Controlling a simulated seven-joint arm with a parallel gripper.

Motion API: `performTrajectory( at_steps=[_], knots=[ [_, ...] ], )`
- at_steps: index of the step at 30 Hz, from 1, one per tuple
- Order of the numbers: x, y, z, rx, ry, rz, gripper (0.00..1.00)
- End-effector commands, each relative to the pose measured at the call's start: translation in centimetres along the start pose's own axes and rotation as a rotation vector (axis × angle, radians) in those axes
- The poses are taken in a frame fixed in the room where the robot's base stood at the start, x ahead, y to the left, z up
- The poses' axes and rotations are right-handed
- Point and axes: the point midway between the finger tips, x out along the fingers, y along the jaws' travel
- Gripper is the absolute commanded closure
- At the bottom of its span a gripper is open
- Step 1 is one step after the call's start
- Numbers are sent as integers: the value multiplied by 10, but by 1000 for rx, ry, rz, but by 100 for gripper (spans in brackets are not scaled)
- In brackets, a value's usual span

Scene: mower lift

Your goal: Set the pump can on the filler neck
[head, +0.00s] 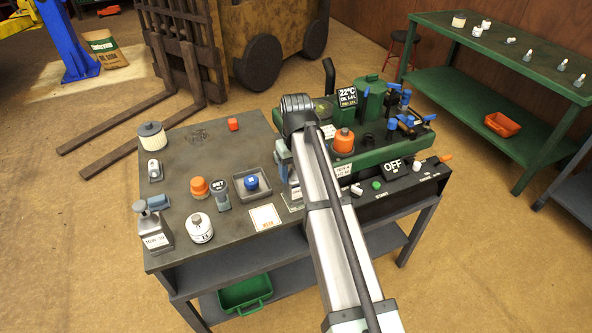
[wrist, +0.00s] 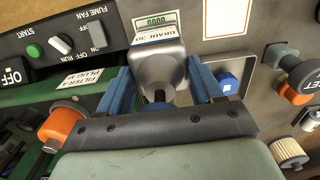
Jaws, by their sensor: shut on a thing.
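The pump can (wrist: 160,72) is a grey metal can with a white label reading roughly "GRADE 30". My gripper (wrist: 162,66) is shut on it, with one blue finger on each side. A dark part of the can shows between the fingers. In the head view my arm hides most of the can and my gripper, at the front left of the green machine (head: 385,150). An orange cap (head: 344,141) stands on that machine. It also shows left of my gripper in the wrist view (wrist: 62,128), near a plug label. I cannot clearly make out the filler neck.
Left on the bench (head: 190,150) are a second grey pump can (head: 153,232), a white jar (head: 199,228), an orange-capped item (head: 199,188) and a filter (head: 151,135). A tray (head: 262,172) holds a blue-capped item. A switch panel (head: 400,180) lines the machine's front.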

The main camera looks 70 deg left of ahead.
Motion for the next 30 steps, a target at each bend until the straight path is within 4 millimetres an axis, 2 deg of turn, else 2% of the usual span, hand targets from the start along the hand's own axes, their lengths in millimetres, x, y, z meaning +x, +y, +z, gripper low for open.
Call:
performTrajectory(
  at_steps=[2, 18, 30],
  knots=[
    [0, 0, 0, 0, 0, 0, 50],
    [0, 0, 0, 0, 0, 0, 100],
    [-6, 0, 0, 0, 1, 0, 100]
  ],
)
